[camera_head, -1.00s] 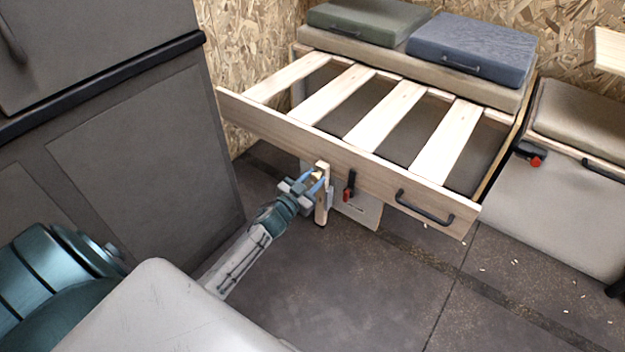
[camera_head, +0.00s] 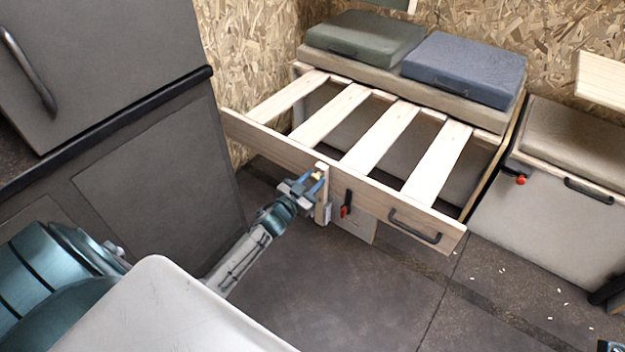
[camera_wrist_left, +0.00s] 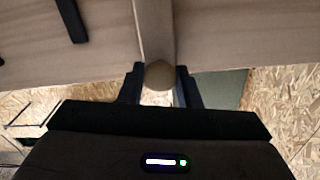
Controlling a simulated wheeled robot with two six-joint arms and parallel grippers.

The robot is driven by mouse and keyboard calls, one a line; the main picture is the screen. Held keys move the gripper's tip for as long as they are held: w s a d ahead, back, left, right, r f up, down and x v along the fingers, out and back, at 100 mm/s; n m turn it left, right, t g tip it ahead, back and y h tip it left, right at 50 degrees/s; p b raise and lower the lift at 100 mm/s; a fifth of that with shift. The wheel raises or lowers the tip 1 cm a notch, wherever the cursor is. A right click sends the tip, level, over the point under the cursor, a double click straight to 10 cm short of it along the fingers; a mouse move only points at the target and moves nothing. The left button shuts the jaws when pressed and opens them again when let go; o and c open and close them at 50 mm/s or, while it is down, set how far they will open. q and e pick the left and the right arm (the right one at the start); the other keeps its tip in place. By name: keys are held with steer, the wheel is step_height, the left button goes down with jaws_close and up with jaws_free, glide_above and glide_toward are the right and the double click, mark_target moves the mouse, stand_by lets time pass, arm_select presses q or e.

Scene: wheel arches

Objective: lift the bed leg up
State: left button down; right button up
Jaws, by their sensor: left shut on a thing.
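The bed leg (camera_head: 322,207) is a short light wooden post at the front board (camera_head: 270,146) of the slatted pull-out bed. It stands upright, its top close to the board's upper edge. My left gripper (camera_head: 316,181) is shut on the leg's upper part, from the near side. In the left wrist view the leg (camera_wrist_left: 154,30) runs between the two dark fingers (camera_wrist_left: 160,88), with a round wooden piece at the grip. A small sliver at the lower right corner of the head view seems to be my right gripper (camera_head: 610,346); its jaws are not readable.
A grey cabinet (camera_head: 140,180) stands close on the left. A bench (camera_head: 550,220) stands at right. The floor in front is clear except for small chips.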

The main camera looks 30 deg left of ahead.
arm_select(q)
steer(key=shift+w+r, duration=0.1)
steer(key=shift+r, duration=0.2)
steer(key=c, duration=1.1)
jaws_free()
steer(key=shift+r, duration=0.1)
steer(key=shift+o, duration=0.2)
steer(key=shift+s+f, duration=0.2)
steer(key=shift+s, duration=0.15)
steer(key=s, duration=1)
steer(key=shift+s+a, duration=0.15)
steer(key=shift+a, duration=0.3)
